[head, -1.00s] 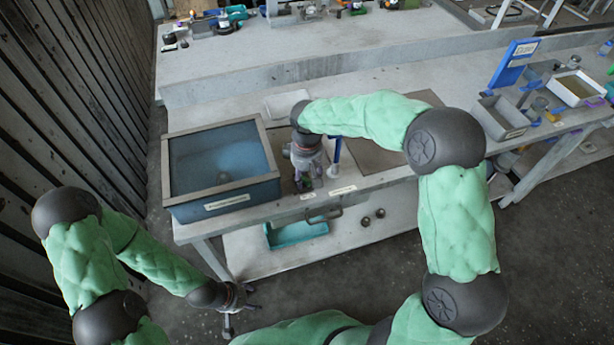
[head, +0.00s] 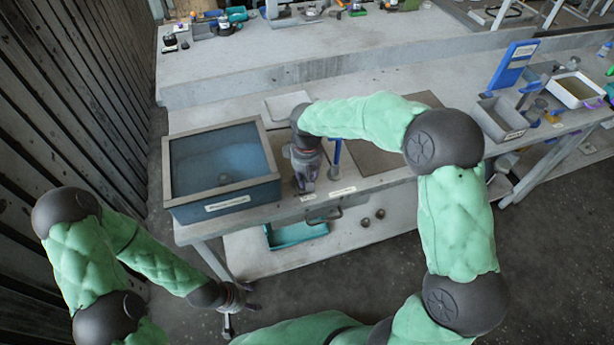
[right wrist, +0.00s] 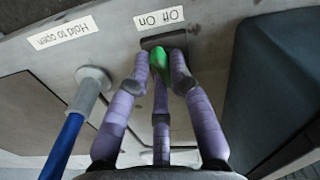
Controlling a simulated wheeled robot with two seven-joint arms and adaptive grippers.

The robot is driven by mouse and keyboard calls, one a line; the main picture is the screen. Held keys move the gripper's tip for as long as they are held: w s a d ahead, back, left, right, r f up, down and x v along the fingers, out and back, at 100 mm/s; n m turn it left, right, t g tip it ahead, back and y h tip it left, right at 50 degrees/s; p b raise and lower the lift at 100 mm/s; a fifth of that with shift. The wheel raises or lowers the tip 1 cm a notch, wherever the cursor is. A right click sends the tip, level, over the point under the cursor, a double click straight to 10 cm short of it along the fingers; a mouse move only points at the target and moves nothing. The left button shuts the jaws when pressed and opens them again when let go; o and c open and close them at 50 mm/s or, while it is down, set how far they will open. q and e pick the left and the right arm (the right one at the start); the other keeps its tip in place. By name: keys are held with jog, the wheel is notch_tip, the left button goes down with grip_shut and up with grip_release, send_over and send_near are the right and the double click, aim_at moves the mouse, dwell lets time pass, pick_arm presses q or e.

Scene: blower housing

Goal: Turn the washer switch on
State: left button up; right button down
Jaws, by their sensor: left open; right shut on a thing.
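The green washer switch (right wrist: 160,58) shows in the right wrist view, on a dark base beside an upside-down "Off On" label (right wrist: 159,19). The purple fingers of my right gripper (right wrist: 161,75) are shut around it and partly cover it, so its exact position is hard to read. In the head view my right gripper (head: 306,180) points down at the bench's front edge, just right of the blue washer cabinet (head: 222,209), and the switch is hidden there. My left gripper (head: 240,298) is open and empty, low in front of the bench and away from it.
A blue lever on a round grey mount (right wrist: 63,146) stands beside the switch, near a "Hold to open" label (right wrist: 64,32). A teal tray (head: 297,235) lies on the lower shelf. Grey and white bins stand at the right. The floor in front is clear.

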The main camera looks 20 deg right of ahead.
jog(key=m, duration=0.5)
jog(key=shift+s+a+m+p, duration=0.1)
jog(key=shift+a+m+p, duration=0.1)
jog(key=shift+m+p, duration=0.15)
jog(key=shift+a+m, duration=0.2)
jog(key=shift+m, duration=1.85)
jog(key=c, duration=1.1)
grip_release()
jog(key=shift+r, duration=0.15)
notch_tip(320, 180, up, 12)
jog(key=shift+f, duration=0.15)
